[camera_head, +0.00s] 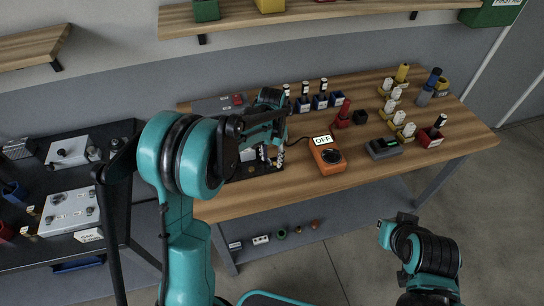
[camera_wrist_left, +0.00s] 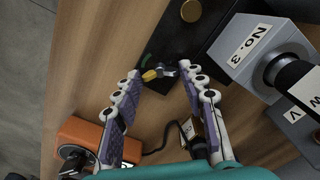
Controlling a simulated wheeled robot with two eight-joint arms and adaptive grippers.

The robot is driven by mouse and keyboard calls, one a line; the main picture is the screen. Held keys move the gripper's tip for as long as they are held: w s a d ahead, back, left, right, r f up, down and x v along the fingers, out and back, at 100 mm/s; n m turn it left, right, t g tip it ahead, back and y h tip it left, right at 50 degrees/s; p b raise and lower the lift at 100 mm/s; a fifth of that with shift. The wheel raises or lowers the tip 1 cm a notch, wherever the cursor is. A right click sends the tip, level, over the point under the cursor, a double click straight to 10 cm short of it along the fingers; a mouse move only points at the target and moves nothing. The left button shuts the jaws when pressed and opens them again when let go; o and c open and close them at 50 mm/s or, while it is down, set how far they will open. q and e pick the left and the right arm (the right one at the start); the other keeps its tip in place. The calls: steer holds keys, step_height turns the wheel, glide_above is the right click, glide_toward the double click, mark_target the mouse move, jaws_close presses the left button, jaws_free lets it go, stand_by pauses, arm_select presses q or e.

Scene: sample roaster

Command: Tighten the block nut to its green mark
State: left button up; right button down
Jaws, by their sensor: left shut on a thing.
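My left gripper (camera_head: 272,156) reaches down over a black plate at the left part of the wooden workbench. In the left wrist view its fingertips (camera_wrist_left: 159,72) close from both sides on a small nut (camera_wrist_left: 155,74) with a yellow part and a pale metal part. The nut sits at the edge of the black plate (camera_wrist_left: 178,50). A short green mark (camera_wrist_left: 146,60) shows beside it. Whether the nut's pointer meets the mark is too small to tell.
A grey block labelled No. 3 (camera_wrist_left: 258,52) stands close to the right finger in the wrist view. A brass knob (camera_wrist_left: 191,10) is on the plate. An orange box (camera_head: 327,155) with an OFF sign and a dark scale (camera_head: 383,149) stand to the right. The bench front is clear.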

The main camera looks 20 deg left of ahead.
mark_target(272, 160)
arm_select(q)
steer(key=m, duration=0.4)
steer(key=shift+m, duration=2.1)
steer(key=o, duration=1.2)
steer(key=shift+c, duration=0.2)
step_height(272, 160, up, 12)
